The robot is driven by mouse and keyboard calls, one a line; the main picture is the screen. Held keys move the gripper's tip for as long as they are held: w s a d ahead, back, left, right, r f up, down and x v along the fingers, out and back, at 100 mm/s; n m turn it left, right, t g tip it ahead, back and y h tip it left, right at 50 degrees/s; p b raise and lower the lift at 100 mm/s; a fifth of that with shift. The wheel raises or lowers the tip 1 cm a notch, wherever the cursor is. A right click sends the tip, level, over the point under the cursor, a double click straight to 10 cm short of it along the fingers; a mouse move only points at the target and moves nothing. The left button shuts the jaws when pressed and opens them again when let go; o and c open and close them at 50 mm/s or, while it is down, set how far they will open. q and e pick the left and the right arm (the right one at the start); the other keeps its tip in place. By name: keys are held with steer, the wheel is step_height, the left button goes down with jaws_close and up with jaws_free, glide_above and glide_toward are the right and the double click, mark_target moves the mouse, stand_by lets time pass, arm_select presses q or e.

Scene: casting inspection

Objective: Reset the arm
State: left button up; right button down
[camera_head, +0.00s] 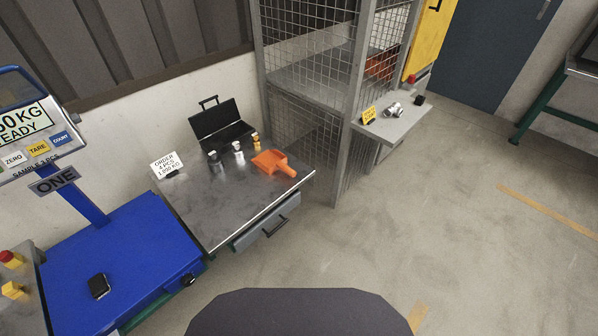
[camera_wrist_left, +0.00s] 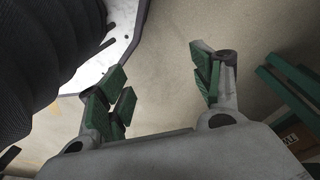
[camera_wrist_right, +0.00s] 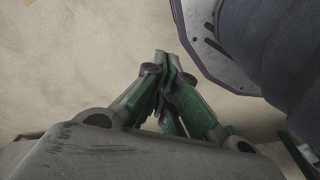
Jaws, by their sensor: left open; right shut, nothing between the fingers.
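My left gripper (camera_wrist_left: 160,88) shows in the left wrist view, with its green-padded fingers spread wide and nothing between them. Bare floor lies beyond its fingertips. My right gripper (camera_wrist_right: 164,65) shows in the right wrist view, with its green-padded fingers closed together and nothing held. It also has bare floor behind it. Neither arm nor gripper shows in the head view.
A blue scale (camera_head: 135,255) stands at left. A wire cage (camera_head: 310,90) and grey shelf (camera_head: 395,125) stand behind. The floor (camera_head: 440,225) at right is clear.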

arm_select(q)
steer(key=s+a+r+p, duration=0.1)
steer(key=s+a+p, duration=0.1)
steer(key=s+p, duration=0.6)
steer(key=s+a+r+p, duration=0.1)
steer(key=s+a+p, duration=0.2)
steer(key=s+p, duration=0.5)
steer(key=shift+s+a+r+g+y, duration=0.3)
steer(key=shift+s+a+r+g, duration=0.1)
steer(key=shift+s, duration=0.15)
arm_select(e)
steer(key=s+d+r, duration=0.1)
steer(key=s+d, duration=0.1)
steer(key=s, duration=0.6)
steer(key=s+d+r, duration=0.1)
steer(key=s+d, duration=0.2)
steer(key=s, duration=0.6)
steer(key=shift+d+r+g+h, duration=0.3)
steer(key=shift+d+r+g, duration=0.05)
steer(key=shift+g, duration=0.05)
steer(key=shift+s, duration=0.1)
arm_select(q)
steer(key=shift+s, duration=0.15)
